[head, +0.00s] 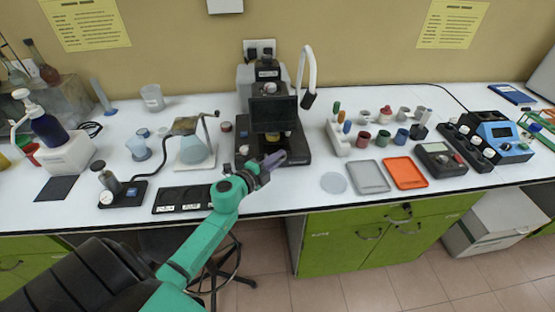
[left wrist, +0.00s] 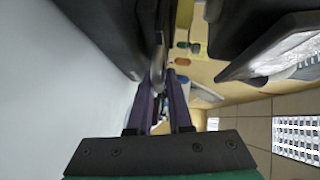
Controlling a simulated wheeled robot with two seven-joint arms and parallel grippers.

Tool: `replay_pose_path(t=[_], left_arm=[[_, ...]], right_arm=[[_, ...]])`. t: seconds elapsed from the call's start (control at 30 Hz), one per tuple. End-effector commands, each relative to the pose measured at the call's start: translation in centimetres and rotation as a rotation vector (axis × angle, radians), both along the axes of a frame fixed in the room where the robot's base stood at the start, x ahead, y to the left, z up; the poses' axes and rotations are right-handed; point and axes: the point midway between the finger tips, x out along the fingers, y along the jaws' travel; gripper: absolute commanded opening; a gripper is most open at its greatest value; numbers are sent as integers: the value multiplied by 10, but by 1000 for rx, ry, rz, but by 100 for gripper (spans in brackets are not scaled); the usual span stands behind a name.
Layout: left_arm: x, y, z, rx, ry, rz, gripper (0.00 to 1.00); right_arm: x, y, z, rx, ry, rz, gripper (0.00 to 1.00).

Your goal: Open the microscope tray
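The microscope is a dark device with a black screen (head: 273,113) and a black base (head: 297,152), standing at the back middle of the bench. I cannot make out its tray clearly in the head view. My left gripper (head: 272,161) is at the front edge of the microscope's base. In the left wrist view its two purple fingers (left wrist: 161,88) point at dark machine parts, with a narrow gap between them. A small grey rounded part (left wrist: 157,72) shows by the fingertips; whether they grip it is unclear. My right gripper is not in view.
A conical flask (head: 194,150) on a stand and a black panel (head: 182,199) are left of the microscope. A grey tray (head: 368,177), an orange tray (head: 405,173) and a clear round dish (head: 333,183) lie to the right. Green drawers (head: 345,242) are below.

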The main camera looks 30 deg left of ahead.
Motion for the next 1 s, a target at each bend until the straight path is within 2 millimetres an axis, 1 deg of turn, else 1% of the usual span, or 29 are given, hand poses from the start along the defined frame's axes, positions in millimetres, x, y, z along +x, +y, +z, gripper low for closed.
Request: replay_pose_path(t=[0.03, 0.3, 1.0], left_arm=[[-1, -1, -3, -1, 6, -2, 0], [-2, -1, -5, -1, 9, -2, 0], [-2, -1, -7, -1, 13, -2, 0]], right_arm=[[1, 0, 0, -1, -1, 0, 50], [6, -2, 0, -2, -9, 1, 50], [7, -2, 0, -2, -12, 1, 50]])
